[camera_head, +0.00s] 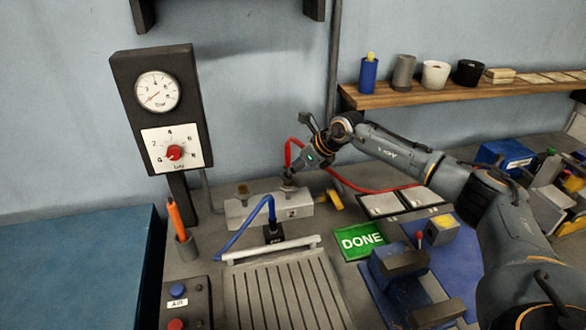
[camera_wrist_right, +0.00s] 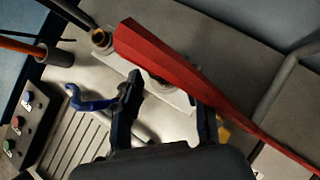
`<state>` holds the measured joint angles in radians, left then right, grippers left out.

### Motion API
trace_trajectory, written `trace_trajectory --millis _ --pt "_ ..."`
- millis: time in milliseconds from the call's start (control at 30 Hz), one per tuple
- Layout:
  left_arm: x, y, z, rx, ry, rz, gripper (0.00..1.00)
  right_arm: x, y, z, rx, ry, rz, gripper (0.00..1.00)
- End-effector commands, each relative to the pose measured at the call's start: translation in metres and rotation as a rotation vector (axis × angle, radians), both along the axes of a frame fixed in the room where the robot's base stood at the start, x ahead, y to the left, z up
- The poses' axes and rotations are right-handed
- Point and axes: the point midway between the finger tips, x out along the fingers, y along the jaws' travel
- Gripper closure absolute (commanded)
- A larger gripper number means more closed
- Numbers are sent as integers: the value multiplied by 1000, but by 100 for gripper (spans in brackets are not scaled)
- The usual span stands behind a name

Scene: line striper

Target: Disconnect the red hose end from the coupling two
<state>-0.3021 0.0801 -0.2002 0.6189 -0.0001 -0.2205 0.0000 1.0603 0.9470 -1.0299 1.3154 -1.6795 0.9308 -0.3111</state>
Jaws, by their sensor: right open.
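The red hose (camera_head: 350,184) rises in a bend beside my right wrist and runs off right along the bench. In the right wrist view the red hose (camera_wrist_right: 180,70) crosses close to the camera, over the space between my fingers. My right gripper (camera_head: 289,179) points down at the coupling marked 2 on the grey block (camera_head: 238,209). In the wrist view its two dark fingers (camera_wrist_right: 166,108) are apart, either side of the coupling area. The hose hides much of coupling two, and I cannot tell whether the fingers touch the hose end. My left gripper is out of view.
A brass coupling (camera_head: 243,190) stands left on the block. A blue hose (camera_head: 245,225) arches in front of it near a slotted tray (camera_head: 285,292). A green DONE pad (camera_head: 360,241) and a blue vise (camera_head: 400,268) lie right. A gauge panel (camera_head: 160,105) stands behind left.

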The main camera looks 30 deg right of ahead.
Motion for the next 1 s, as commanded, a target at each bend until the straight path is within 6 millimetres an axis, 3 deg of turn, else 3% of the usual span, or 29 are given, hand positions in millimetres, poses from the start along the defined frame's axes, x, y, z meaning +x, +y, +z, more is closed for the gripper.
trace_trajectory --millis 133,367,1000 --pt "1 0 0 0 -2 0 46 0 0 0 -1 1 0 57" --pt "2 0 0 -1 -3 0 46 0 0 0 0 0 0 100" --pt "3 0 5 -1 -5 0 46 1 0 10 1 -4 -1 100"
